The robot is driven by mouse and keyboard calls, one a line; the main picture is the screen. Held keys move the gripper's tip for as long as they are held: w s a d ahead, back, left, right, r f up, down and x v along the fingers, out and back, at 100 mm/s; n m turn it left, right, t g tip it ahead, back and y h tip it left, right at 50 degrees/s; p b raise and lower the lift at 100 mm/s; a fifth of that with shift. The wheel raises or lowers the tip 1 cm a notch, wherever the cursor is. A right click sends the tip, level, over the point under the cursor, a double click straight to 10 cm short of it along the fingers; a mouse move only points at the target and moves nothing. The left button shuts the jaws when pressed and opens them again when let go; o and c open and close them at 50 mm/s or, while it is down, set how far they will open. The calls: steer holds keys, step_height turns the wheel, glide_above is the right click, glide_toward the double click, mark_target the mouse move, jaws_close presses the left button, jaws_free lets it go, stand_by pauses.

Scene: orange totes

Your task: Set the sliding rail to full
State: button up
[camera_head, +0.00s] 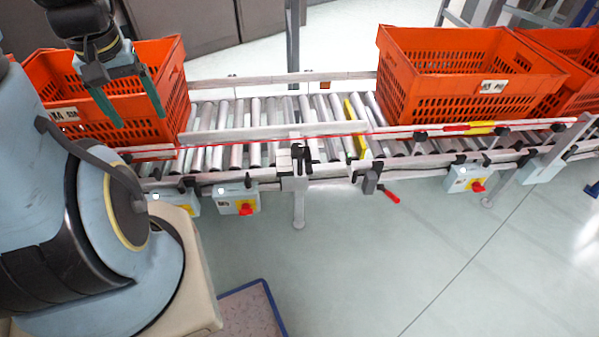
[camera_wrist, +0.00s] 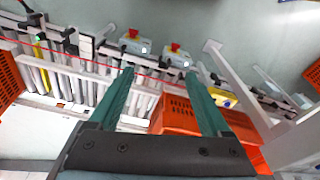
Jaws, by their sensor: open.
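A pale sliding rail (camera_head: 270,132) lies lengthwise over the conveyor rollers, between the left tote and a yellow bar (camera_head: 355,129). It seems to be the pale bar in the wrist view (camera_wrist: 75,72) too. My gripper (camera_head: 131,109) is at the upper left, above the left orange tote (camera_head: 174,85), with its two green fingers apart and nothing between them. In the wrist view the fingers (camera_wrist: 159,75) point toward the conveyor's near edge, and the gripper looks apart from the rail. The rail's left end is close to the tote; any contact is unclear.
A second orange tote (camera_head: 475,85) stands on the right of the conveyor, with another behind it.

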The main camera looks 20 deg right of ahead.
steer(key=shift+c, duration=0.6)
steer(key=shift+m, duration=0.6)
steer(key=w+d+f+b, duration=0.1)
steer(key=d+f, duration=0.1)
steer(key=w+d+f+b, duration=0.1)
steer(key=d+f+b, duration=0.1)
steer(key=w+d+f+b, duration=0.1)
steer(key=d+b, duration=0.1)
steer(key=shift+w+f, duration=0.25)
steer(key=shift+f, duration=0.15)
steer(key=c, duration=0.3)
steer(key=m+g+b, duration=0.2)
steer(key=m+b, duration=0.2)
steer(key=b, duration=0.9)
glide_above(300, 174)
steer(key=f, duration=1.2)
steer(key=w+f, duration=0.1)
steer(key=f, duration=0.5)
steer(key=shift+d+f, duration=0.25)
step_height(300, 174, down, 10)
steer(key=shift+f+b, duration=0.2)
steer(key=shift+b, duration=0.15)
jaws_close()
